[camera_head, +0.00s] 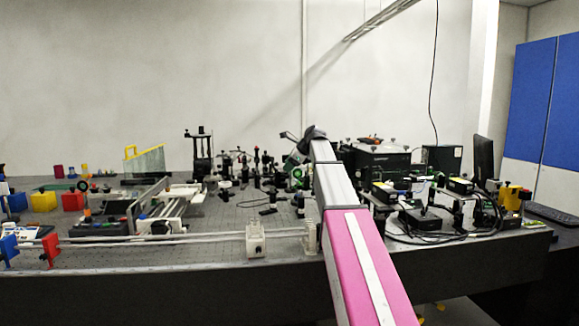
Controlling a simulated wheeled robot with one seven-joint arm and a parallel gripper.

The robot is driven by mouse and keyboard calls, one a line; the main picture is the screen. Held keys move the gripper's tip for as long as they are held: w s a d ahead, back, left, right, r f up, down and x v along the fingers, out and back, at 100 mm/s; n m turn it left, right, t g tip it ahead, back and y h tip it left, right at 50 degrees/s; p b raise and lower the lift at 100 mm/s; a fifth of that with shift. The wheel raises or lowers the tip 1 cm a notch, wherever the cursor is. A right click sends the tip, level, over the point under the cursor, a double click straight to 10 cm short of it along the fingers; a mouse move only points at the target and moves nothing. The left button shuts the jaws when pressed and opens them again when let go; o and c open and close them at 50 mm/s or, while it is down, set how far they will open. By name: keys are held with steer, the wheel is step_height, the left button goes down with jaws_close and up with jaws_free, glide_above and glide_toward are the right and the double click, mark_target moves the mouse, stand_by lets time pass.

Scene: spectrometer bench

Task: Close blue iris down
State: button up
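A blue upright piece (9,250) stands at the far left on the front edge of the bench, cut close to the picture's edge. It may be the blue iris, but its opening and any lever are too small to make out. My arm, pink and grey, reaches from the lower right up over the bench. Its dark end with my gripper (290,137) is above the middle of the bench, far to the right of the blue piece. The fingers are too small and dark to tell open from shut.
A similar red piece (50,249) stands right of the blue one. Long rails (170,239) run along the bench front to a pale block (256,240). Crowded optics and black boxes (376,160) fill the middle and right. Yellow (43,201) and red (73,201) blocks lie at left.

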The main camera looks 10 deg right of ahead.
steer(key=v, duration=1)
steer(key=shift+s+d+r, duration=0.2)
steer(key=shift+d, duration=0.05)
